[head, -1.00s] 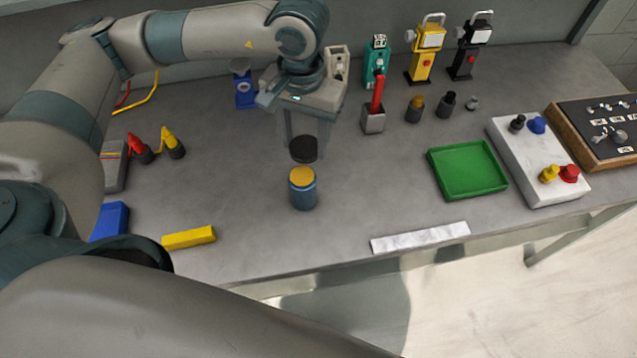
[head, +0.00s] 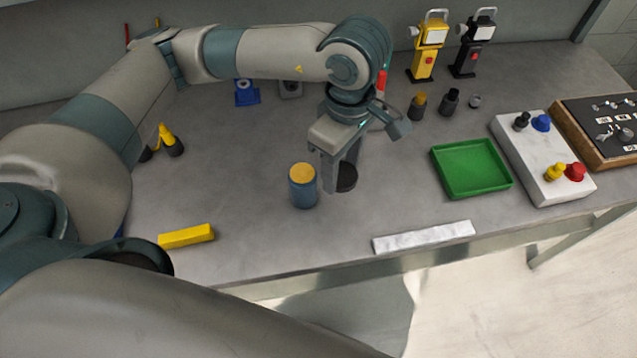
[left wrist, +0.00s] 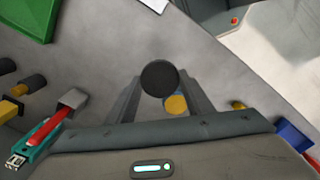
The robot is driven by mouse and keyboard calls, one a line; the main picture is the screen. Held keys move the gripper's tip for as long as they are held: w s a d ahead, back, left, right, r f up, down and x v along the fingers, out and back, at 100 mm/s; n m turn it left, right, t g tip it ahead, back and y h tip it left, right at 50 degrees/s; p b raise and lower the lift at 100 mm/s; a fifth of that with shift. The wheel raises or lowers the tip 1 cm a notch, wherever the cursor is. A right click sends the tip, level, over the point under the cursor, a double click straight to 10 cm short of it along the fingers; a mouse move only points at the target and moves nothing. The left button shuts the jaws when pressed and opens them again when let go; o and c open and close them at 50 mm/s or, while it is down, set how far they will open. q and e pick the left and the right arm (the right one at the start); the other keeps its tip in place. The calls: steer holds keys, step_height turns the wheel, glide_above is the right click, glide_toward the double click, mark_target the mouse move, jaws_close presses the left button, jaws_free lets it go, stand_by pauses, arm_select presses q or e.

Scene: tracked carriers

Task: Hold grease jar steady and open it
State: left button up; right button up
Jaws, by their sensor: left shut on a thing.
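The blue grease jar (head: 303,187) stands upright on the grey bench in the head view. Its top is a yellow-orange disc, with no lid over it. My left gripper (head: 343,178) is shut on a round black lid (head: 347,177), just right of the jar. In the left wrist view the black lid (left wrist: 160,78) sits between the fingers, and the jar's yellow top (left wrist: 176,105) shows beside it, partly hidden. The height of the lid above the bench is hard to tell. My right gripper is not in view.
A green tray (head: 470,168) and a white block with coloured knobs (head: 543,160) lie to the right. A yellow bar (head: 186,236) and a white strip (head: 423,237) lie near the front edge. Small dark-bodied containers (head: 449,102) stand behind.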

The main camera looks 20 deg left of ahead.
arm_select(q)
steer(key=d+n, duration=0.1)
steer(key=n, duration=0.2)
steer(key=s+d+n, duration=0.1)
steer(key=shift+s+d+f+n, duration=0.1)
steer(key=shift+d+f+n, duration=0.15)
steer(key=shift+d+n, duration=0.05)
steer(key=shift+s+d+f+n+b, duration=0.1)
steer(key=shift+s+d+n+b, duration=0.5)
steer(key=shift+n, duration=1.05)
steer(key=shift+s+d+n+p, duration=0.1)
steer(key=shift+s+d+n, duration=0.15)
steer(key=shift+d+n, duration=1.05)
steer(key=shift+s+d+f+n+b, duration=0.1)
steer(key=shift+s+d+n+b, duration=0.3)
steer(key=shift+n, duration=1.55)
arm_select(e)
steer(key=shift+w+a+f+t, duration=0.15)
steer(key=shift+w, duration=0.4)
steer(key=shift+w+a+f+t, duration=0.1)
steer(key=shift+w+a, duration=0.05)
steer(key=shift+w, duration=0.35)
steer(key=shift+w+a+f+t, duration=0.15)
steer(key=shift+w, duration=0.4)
